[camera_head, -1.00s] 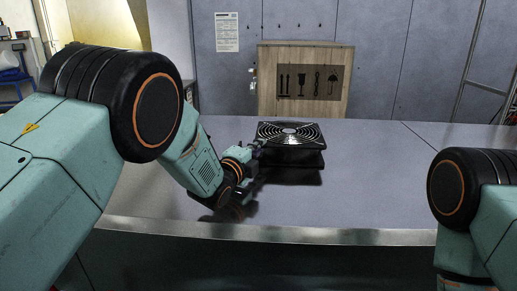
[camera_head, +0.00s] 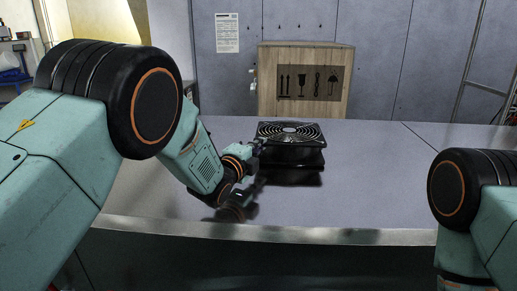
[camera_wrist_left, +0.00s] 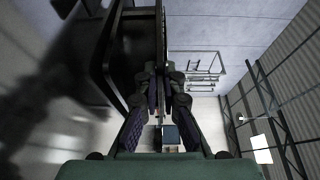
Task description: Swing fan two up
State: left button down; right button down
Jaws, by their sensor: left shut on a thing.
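A black square fan (camera_head: 290,133) with a round ringed guard on its upper face is over the middle of the grey table (camera_head: 350,190). My left gripper (camera_head: 262,147) reaches it from the left and is shut on its near-left edge. In the left wrist view the fingers (camera_wrist_left: 160,90) close on the dark fan frame (camera_wrist_left: 130,50), which fills the upper middle. A dark shadow or reflection shows below the fan; I cannot tell how far it is off the table. My right gripper is out of view.
A wooden crate (camera_head: 333,108) with printed handling marks stands behind the fan. A metal edge (camera_head: 300,234) runs along the table's front. The table right of the fan is clear.

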pick_arm(q)
jog(key=shift+w+r+h, duration=0.25)
jog(key=shift+r+h, duration=0.05)
jog(key=shift+r, duration=0.7)
jog(key=w+r, duration=0.1)
jog(key=r, duration=0.1)
jog(key=w+r, duration=0.2)
jog(key=r, duration=0.1)
jog(key=w+r+b, duration=0.1)
jog(key=w+r, duration=0.1)
jog(key=r, duration=0.1)
jog(key=shift+w+r, duration=0.75)
jog(key=shift+d, duration=0.1)
jog(key=c, duration=1.5)
grip_release()
jog(key=shift+s, duration=0.2)
jog(key=shift+f, duration=0.1)
